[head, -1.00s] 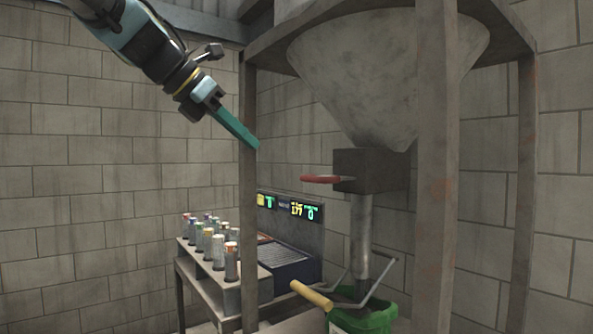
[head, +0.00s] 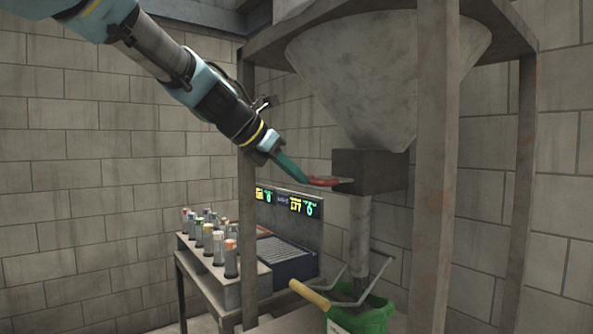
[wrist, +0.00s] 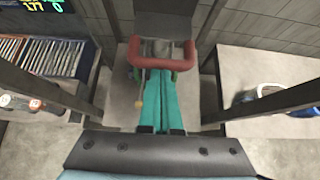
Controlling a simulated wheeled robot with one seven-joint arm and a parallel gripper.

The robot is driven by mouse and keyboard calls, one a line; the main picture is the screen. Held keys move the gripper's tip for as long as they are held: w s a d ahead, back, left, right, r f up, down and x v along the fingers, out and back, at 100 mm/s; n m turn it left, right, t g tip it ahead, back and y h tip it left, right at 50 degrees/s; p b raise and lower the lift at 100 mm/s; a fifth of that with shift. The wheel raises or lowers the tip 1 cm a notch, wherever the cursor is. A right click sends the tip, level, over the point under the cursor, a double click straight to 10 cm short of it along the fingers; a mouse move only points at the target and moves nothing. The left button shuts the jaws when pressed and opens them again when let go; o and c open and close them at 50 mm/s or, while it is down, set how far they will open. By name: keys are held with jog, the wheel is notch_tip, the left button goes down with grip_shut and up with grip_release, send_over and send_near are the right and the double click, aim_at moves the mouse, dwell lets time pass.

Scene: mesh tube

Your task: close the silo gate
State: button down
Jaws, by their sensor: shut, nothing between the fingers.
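The silo gate's red handle (head: 323,181) sticks out to the left from the grey gate box (head: 372,171) under the hopper. In the wrist view it is a red U-shaped bar (wrist: 188,55) ahead of me. My gripper (head: 304,180) has its long teal fingers together, angled down to the handle's outer end. In the wrist view the fingertips (wrist: 160,76) meet the handle's crossbar, which hides what lies beyond. They look at or touching it; exact contact is unclear. Nothing is between the fingers. A grey tube (head: 359,235) hangs below the box.
A green bucket (head: 362,318) stands below the tube, with a metal bail and a yellow grip (head: 309,294). A bench with several capped vials (head: 218,247) and a lit display panel (head: 290,205) stand left. Frame posts (head: 247,150) flank the gripper.

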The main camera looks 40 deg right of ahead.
dwell(0.3)
jog(key=shift+s+d+p, duration=0.1)
jog(key=shift+d+p, duration=1.05)
jog(key=shift+d, duration=0.05)
jog(key=shift+a+r, duration=0.1)
